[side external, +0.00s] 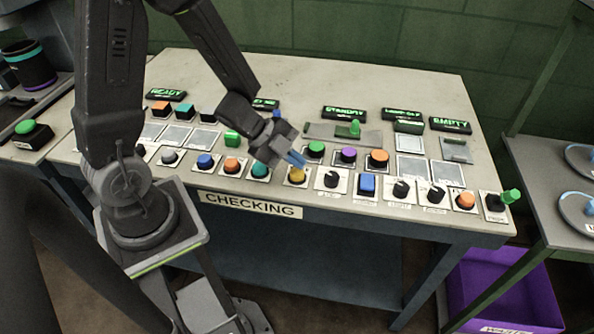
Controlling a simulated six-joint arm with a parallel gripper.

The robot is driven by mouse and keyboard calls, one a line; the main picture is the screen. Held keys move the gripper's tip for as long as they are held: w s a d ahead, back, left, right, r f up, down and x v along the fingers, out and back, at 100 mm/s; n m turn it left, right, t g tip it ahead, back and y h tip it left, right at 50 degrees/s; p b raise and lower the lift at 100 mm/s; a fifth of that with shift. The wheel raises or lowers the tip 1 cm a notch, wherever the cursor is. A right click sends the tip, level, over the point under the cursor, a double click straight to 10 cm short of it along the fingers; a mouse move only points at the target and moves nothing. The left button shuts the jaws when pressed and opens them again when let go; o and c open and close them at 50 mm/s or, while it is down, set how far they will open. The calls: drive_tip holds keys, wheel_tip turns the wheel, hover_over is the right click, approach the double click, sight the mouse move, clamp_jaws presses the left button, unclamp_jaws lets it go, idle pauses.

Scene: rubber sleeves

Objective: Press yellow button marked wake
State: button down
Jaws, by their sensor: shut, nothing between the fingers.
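The yellow button (297,174) stands in the front row of the panel, on a small pale plate. The writing on its plate is too small to read. My gripper (297,161) is shut and empty, with its blue fingertips pointing down and right, just above the yellow button. I cannot tell whether the tips touch it.
A teal button (260,170) is left of the yellow one and a black knob (331,179) is right of it. Behind are green (316,149), purple (348,155) and orange (379,157) buttons. A "CHECKING" label (250,205) is on the front edge.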

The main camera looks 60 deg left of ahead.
sight(296, 173)
drive_tip(key=shift+f, duration=0.15)
idle(0.3)
drive_tip(key=shift+f, duration=0.25)
drive_tip(key=shift+f, duration=0.4)
idle(0.6)
drive_tip(key=shift+r, duration=0.85)
drive_tip(key=shift+r, duration=0.1)
drive_tip(key=shift+r, duration=2.4)
